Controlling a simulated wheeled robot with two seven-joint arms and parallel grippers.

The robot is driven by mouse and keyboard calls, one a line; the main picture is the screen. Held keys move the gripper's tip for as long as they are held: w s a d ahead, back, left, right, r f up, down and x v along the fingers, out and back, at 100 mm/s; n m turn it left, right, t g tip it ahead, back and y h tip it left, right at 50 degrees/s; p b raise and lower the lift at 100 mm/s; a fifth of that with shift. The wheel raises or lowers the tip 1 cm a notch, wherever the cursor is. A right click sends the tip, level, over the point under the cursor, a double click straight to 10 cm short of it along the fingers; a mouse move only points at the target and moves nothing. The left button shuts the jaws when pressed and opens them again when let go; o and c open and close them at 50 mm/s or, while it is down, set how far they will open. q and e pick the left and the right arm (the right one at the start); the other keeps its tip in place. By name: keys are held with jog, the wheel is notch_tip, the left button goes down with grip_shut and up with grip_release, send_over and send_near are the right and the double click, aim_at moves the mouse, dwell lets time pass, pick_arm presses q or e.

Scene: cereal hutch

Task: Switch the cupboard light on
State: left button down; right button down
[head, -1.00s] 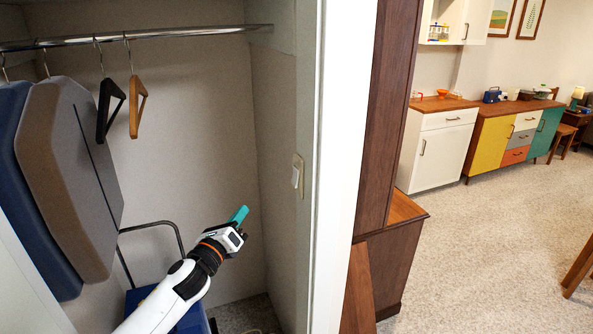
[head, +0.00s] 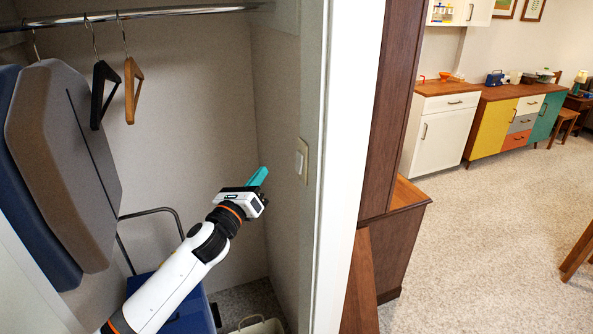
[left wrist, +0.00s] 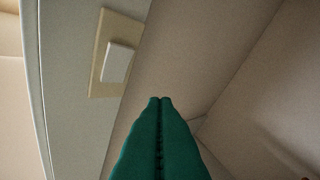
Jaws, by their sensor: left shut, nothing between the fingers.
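The light switch (head: 299,162) is a white rocker on a beige plate, on the cupboard's right inner wall near the door frame. In the left wrist view the switch (left wrist: 118,62) shows at the upper left, ahead of and to the left of my fingertips. My left gripper (head: 258,176) is inside the cupboard, left of the switch and slightly lower in the head view. Its teal fingers (left wrist: 160,100) are shut with nothing between them, and they look apart from the switch. My right gripper is not in view.
A metal rail (head: 140,12) holds a black hanger (head: 103,95) and a wooden hanger (head: 131,90). A blue box (head: 185,310) is low behind my arm. The white door frame (head: 350,150) bounds the opening at right.

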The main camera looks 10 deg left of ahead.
aim_at(298, 162)
pick_arm(q)
jog(key=w+d, duration=0.1)
jog(key=w+d+b, duration=0.1)
jog(key=d, duration=0.1)
jog(key=w+d, duration=0.1)
jog(key=d, duration=0.1)
jog(key=shift+w+f, duration=0.1)
jog(key=shift+f, duration=0.25)
dwell(0.6)
jog(key=shift+w, duration=0.1)
dwell(1.1)
jog(key=shift+w+d+b, duration=0.15)
jog(key=shift+d+b, duration=0.15)
jog(key=shift+w+d+f, duration=0.1)
jog(key=shift+w+d, duration=0.1)
jog(key=shift+d, duration=0.05)
dwell(0.8)
jog(key=shift+s+a, duration=0.5)
jog(key=shift+a, duration=0.15)
